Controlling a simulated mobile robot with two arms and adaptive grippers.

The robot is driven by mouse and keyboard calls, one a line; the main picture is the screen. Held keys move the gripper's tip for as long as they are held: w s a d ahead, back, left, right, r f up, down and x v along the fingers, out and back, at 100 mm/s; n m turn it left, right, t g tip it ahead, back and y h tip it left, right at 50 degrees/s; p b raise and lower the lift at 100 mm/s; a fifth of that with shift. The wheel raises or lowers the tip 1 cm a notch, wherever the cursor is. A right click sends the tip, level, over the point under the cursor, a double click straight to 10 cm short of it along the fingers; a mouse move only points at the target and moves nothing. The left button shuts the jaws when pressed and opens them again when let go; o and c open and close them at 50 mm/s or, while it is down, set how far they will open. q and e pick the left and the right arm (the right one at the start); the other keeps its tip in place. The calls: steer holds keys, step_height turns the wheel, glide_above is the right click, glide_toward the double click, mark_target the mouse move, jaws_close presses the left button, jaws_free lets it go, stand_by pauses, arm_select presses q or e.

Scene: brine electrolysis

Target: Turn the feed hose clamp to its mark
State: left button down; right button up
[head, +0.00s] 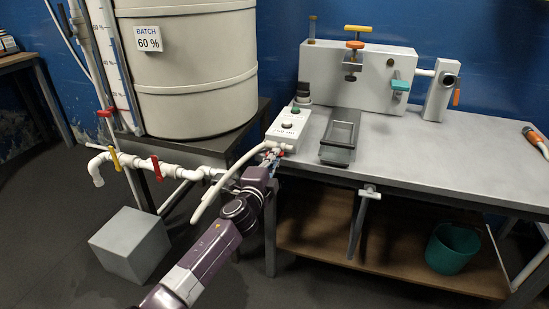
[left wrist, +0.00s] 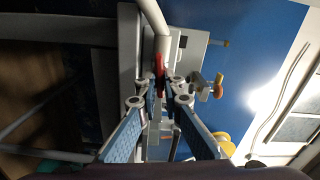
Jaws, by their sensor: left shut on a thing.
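A pale feed hose (head: 222,184) curves up from beside the white pipework toward the front left corner of the workbench. My left gripper (head: 270,161) reaches up to the hose's upper end. In the left wrist view, the fingers of my left gripper (left wrist: 166,84) come together on the red hose clamp (left wrist: 158,64). The pale hose (left wrist: 154,20) runs up from the clamp in that view. The gripper hides much of the clamp in the head view. I cannot make out its mark. My right gripper is not in view.
A white switch box (head: 287,124) and a dark tray (head: 340,137) lie on the workbench (head: 430,155) close to my gripper. A large batch tank (head: 195,75) and white pipes with red and yellow valve handles stand left. A grey block (head: 130,243) sits on the floor.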

arm_select(q)
steer(key=c, duration=2.1)
jaws_free()
steer(key=shift+f, duration=0.1)
steer(key=v, duration=1.2)
